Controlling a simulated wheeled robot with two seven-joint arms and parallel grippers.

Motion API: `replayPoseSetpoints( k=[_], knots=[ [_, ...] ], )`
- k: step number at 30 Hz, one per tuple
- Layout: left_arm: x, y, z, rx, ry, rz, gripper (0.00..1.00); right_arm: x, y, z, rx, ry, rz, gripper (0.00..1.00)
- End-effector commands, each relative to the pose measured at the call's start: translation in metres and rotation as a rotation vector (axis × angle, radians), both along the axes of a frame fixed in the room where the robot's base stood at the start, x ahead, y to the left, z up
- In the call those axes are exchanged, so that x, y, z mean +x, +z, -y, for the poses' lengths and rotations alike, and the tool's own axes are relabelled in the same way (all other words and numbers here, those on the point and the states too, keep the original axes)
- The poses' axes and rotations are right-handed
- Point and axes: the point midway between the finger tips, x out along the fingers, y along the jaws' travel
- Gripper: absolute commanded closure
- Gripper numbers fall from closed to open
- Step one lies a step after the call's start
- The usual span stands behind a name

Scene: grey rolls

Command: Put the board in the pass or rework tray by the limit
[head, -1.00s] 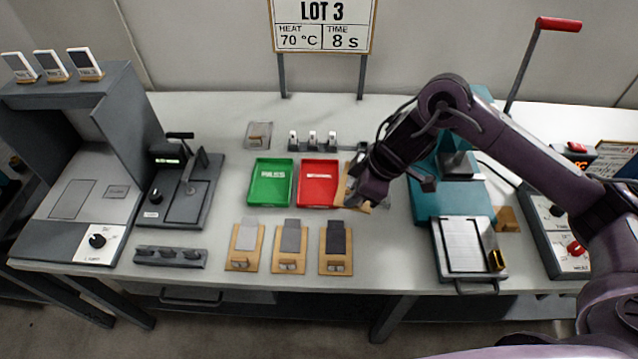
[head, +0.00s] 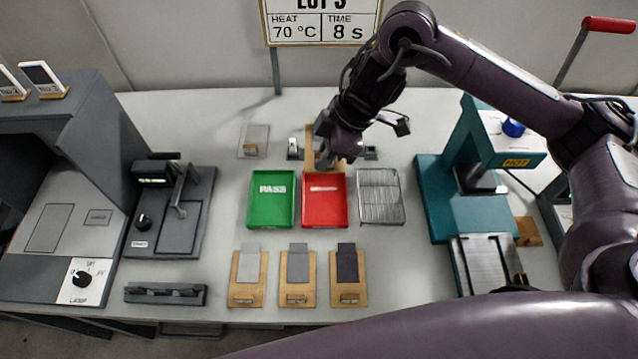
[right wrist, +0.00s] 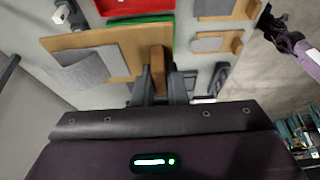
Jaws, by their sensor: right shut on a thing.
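My right gripper (head: 338,158) is shut on the wooden board (head: 313,150), held just behind the red tray (head: 325,222) and partly hidden by the gripper. In the right wrist view the board (right wrist: 110,42) is a tan plate with a grey patch (right wrist: 85,72), gripped by its wooden block. The green tray (head: 272,222), marked PASS, lies left of the red one. Both trays look empty; the red tray's label is unreadable. My left gripper (right wrist: 272,25) seems to show small at the right of the wrist view; its jaws are unclear.
Three sample boards (head: 297,290) with grey patches lie in front of the trays. A wire rack (head: 380,196) is right of the red tray. A grey tester (head: 172,215) stands left, a teal HOT press (head: 450,215) right. The sign (head: 320,28) reads 70 °C, 8 s.

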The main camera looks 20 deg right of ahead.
Motion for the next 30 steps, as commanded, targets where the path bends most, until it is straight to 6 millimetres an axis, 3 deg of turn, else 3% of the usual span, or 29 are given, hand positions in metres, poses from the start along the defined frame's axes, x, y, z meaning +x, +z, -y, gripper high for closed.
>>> replayPoseSetpoints(
  k=[5, 13, 18, 24, 30],
  knots=[
    [-0.014, -0.010, -0.001, 0.001, 0.000, -0.019, 0.56, -0.003, -0.035, -0.001, 0.002, -0.001, -0.011, 1.00],
    [-0.039, -0.033, -0.002, 0.005, -0.001, -0.055, 0.56, -0.003, -0.109, -0.002, 0.004, -0.001, -0.010, 1.00],
    [-0.033, -0.034, -0.002, 0.004, -0.001, -0.047, 0.56, -0.002, -0.141, 0.000, 0.000, -0.002, -0.006, 1.00],
    [-0.013, -0.031, 0.000, 0.001, -0.001, -0.017, 0.56, -0.001, -0.158, 0.000, 0.000, -0.001, -0.003, 1.00],
    [-0.014, -0.032, 0.000, 0.000, -0.001, -0.019, 0.56, -0.002, -0.188, 0.000, 0.000, -0.002, -0.004, 1.00]
  ],
)
